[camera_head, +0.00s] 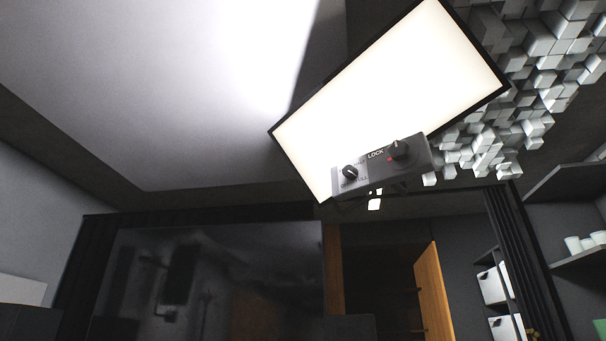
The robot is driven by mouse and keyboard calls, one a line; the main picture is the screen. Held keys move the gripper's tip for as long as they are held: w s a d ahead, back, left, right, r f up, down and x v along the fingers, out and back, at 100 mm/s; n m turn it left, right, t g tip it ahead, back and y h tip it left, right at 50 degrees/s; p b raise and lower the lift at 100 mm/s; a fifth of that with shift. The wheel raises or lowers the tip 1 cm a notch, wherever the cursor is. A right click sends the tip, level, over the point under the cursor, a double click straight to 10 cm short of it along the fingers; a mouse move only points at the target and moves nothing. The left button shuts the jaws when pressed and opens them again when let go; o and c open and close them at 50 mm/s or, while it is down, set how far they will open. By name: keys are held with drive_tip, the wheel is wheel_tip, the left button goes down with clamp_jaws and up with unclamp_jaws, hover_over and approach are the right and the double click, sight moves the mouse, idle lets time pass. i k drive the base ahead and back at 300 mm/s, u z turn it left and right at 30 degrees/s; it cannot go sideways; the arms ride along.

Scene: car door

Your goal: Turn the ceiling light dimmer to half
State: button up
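A large bright rectangular ceiling light (390,90) with a black frame hangs tilted at the upper right. A grey control box (415,162) shows in front of its lower edge. The box carries a black dimmer knob (350,172) on a pale label at its left end; the label text is too small to read fully, but its lower word seems to end in "FULL". I cannot tell the knob's exact setting. A second black knob (398,150) sits at the right, beside the word "LOCK" and a small red mark. My gripper is not in view.
A large dark glossy panel (210,280) stands below left. An orange-brown door or board (433,290) stands at the lower middle right. Shelves with pale cups (580,244) are at the right edge. Grey blocks (545,60) cover the upper right. The space around the box's left end looks clear.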

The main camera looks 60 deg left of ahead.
sight(350, 172)
drive_tip(key=z, duration=0.05)
drive_tip(key=k, duration=0.65)
drive_tip(key=u, duration=1.85)
